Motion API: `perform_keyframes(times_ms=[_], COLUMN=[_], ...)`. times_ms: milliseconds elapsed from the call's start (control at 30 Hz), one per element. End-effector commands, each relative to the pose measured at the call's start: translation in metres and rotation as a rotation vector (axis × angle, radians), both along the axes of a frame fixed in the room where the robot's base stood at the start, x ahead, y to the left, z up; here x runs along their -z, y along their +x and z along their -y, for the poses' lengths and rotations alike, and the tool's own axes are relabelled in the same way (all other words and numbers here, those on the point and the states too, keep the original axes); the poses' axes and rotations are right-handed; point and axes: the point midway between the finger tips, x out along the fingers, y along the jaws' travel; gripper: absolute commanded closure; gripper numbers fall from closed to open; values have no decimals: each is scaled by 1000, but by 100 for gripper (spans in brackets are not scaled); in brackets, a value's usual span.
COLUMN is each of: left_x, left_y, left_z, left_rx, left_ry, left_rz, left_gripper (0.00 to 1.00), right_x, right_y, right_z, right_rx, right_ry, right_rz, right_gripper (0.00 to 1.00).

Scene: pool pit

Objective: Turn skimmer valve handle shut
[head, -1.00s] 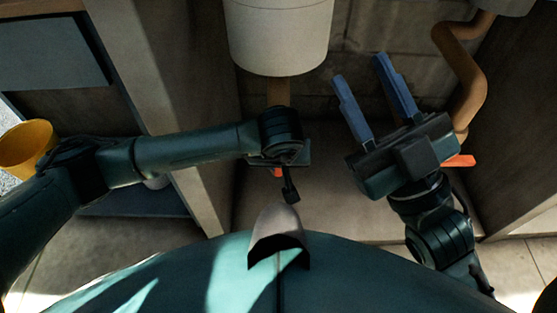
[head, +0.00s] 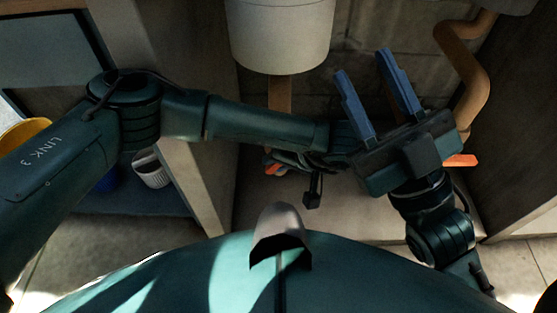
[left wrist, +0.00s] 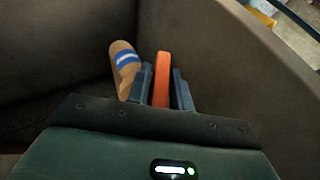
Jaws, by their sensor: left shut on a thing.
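An orange valve handle (left wrist: 161,80) stands between the two fingers of my left gripper (left wrist: 164,88) in the left wrist view, and the gripper is shut on it. In the head view an orange bit of this handle (head: 271,169) shows below the tan pipe, beside my left wrist. My left forearm hides most of the left gripper and the valve there. My right gripper (head: 374,88) is open and empty, its blue fingers pointing up toward the back wall. A second orange handle (head: 460,160) shows just right of my right gripper; I cannot tell from labels which valve is which.
A white cylindrical tank (head: 282,35) hangs above the tan pipe (head: 280,93). Another tan pipe (head: 470,75) bends down at the right. In the left wrist view, a tan pipe with a blue band (left wrist: 125,60) stands close left of the fingers. Walls close in both sides.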

Motion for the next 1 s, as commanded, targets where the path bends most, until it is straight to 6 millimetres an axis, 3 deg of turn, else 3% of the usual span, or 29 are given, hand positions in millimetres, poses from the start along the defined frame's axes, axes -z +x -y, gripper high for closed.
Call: perform_keyframes(times_ms=[533, 567, 600, 767, 1000], left_x=[0, 0, 0, 0, 0], left_y=[1, 1, 0, 0, 0], left_z=[-1, -1, -1, -1, 0], left_rx=[-2, -2, -2, -1, 0], left_ry=[33, 33, 33, 32, 30], left_rz=[0, 0, 0, -1, -1], left_gripper=[100, 77, 74, 61, 61], right_x=[-3, -3, -3, -3, -2], right_y=[-2, -2, -2, -2, -2], right_z=[1, 1, 1, 1, 1], right_rx=[-2, -2, -2, -2, -2], right_ry=[-13, -13, -13, -11, -9], right_rz=[23, 23, 23, 22, 20], right_gripper=[64, 64, 64, 64, 64])
